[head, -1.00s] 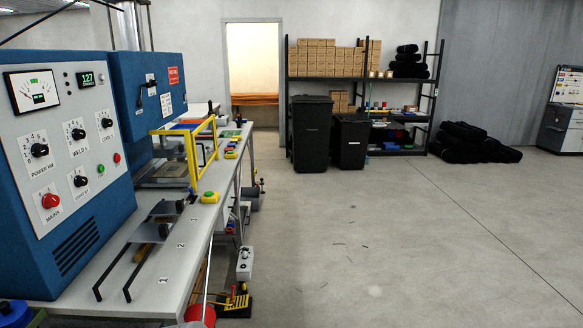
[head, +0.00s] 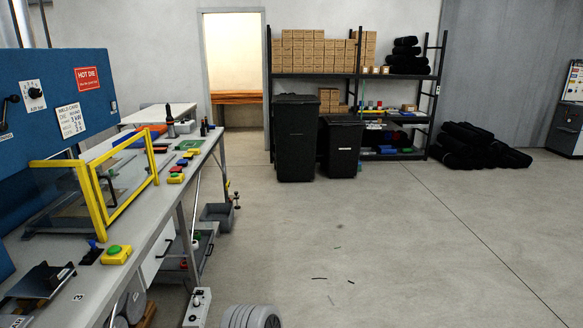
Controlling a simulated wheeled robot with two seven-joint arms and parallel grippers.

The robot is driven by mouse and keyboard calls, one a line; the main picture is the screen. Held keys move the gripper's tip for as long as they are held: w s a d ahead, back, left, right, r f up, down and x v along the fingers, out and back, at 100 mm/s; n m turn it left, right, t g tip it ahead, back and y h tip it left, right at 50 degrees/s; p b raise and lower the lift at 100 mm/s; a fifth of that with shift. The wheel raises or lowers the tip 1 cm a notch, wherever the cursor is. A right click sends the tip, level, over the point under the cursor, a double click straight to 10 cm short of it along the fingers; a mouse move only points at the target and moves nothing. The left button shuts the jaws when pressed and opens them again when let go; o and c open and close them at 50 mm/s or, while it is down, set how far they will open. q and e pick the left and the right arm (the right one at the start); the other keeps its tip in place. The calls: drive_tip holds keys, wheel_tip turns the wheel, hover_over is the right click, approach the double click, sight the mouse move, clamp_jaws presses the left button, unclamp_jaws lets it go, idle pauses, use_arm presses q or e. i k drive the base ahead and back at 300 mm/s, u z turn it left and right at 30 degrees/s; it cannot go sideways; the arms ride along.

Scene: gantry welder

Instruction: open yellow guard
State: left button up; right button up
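The yellow guard (head: 96,200) is a yellow frame with clear panels on the workbench at the left of the head view. It stands upright in front of the blue welder, around the work area below the "HOT DIE" sign. It looks closed, though I cannot see a latch or hinge clearly. Neither of my grippers shows in the head view.
The blue welder (head: 62,75) stands behind the guard. A yellow box with a green button (head: 117,254) sits on the bench (head: 150,232) near the guard's front corner. A grey pedal box (head: 197,307) is below.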

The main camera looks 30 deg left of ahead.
sight(107, 220)
drive_tip(key=u, duration=0.35)
drive_tip(key=i, duration=1.9)
drive_tip(key=u, duration=1)
